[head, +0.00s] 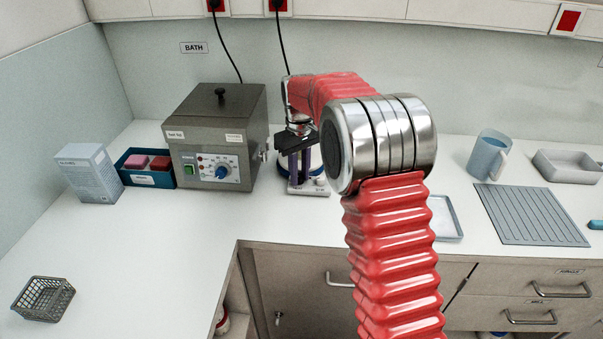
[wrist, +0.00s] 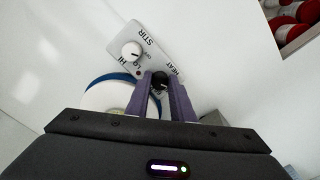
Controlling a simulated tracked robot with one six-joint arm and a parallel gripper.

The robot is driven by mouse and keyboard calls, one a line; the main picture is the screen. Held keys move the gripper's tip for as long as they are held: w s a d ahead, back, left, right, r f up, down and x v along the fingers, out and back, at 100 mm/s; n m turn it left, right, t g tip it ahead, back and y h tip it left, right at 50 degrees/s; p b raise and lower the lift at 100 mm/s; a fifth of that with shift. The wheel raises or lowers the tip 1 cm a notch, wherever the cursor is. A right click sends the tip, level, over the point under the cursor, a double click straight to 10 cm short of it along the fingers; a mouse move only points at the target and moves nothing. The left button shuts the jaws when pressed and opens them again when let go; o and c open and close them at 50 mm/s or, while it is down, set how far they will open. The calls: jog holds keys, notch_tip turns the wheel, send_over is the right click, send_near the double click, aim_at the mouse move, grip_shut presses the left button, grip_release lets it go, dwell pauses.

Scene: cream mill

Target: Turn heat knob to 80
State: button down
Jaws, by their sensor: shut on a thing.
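The hotplate stirrer (head: 309,188) stands on the bench right of the grey bath, partly hidden by my arm. In the wrist view its tilted front panel (wrist: 147,50) bears a white STIR knob (wrist: 132,51) and a black heat knob (wrist: 161,79) beside the HEAT lettering. My gripper (wrist: 161,85) has its two purple fingers on either side of the black knob and is shut on it. The fingers also show in the head view (head: 299,164), reaching down at the panel. The scale around the heat knob is mostly hidden, so its setting cannot be read.
The grey bath (head: 207,116) with its own blue knob stands close on the left. A tray (head: 446,228), ribbed mat (head: 530,230) and jug (head: 486,158) are right.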

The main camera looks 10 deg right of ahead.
jog(key=m, duration=0.3)
jog(key=shift+m, duration=0.3)
jog(key=m, duration=0.4)
jog(key=shift+a+m, duration=0.1)
jog(key=shift+m, duration=0.2)
jog(key=m, duration=0.4)
jog(key=shift+w+m, duration=0.1)
jog(key=shift+m, duration=2)
jog(key=c, duration=1.8)
grip_release()
